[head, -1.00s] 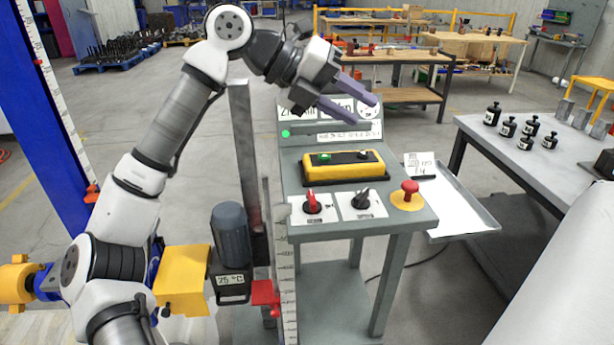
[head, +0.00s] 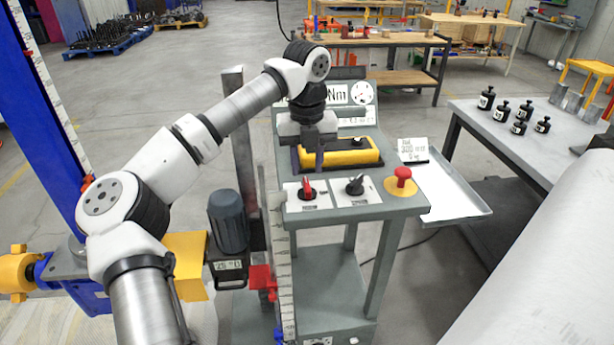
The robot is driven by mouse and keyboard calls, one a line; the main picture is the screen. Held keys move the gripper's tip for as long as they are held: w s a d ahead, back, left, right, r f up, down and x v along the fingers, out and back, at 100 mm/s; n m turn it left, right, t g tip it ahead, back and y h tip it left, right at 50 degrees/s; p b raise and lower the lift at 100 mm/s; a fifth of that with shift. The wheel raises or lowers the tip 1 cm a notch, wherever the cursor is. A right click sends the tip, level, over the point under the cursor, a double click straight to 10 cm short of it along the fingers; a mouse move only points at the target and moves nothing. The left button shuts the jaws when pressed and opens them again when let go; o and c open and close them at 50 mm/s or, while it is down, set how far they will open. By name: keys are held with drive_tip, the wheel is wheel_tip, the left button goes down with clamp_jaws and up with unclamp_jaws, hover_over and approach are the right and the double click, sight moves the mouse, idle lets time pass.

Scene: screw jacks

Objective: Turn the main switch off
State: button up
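A red rotary switch (head: 307,189) sits on a white plate at the left front of the grey control desk (head: 350,213); I take it for the main switch, as its label is too small to read. A black rotary switch (head: 354,186) is on a similar plate to its right. My gripper (head: 316,165) points down over the desk, just behind and above the red switch, apparently apart from it. Its fingers overlap in this view, so their gap is hidden. It covers the left part of the yellow control box (head: 352,155).
A red mushroom button (head: 402,178) on a yellow base is at the desk's right front. An empty grey tray (head: 452,195) is to the right. Several black weights (head: 502,111) stand on the side table. A grey motor (head: 228,220) and upright post stand left of the desk.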

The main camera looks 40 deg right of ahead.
sight(307, 184)
wheel_tip(307, 184, down, 5)
drive_tip(key=shift+r+p, duration=0.1)
drive_tip(key=shift+p, duration=0.3)
clamp_jaws()
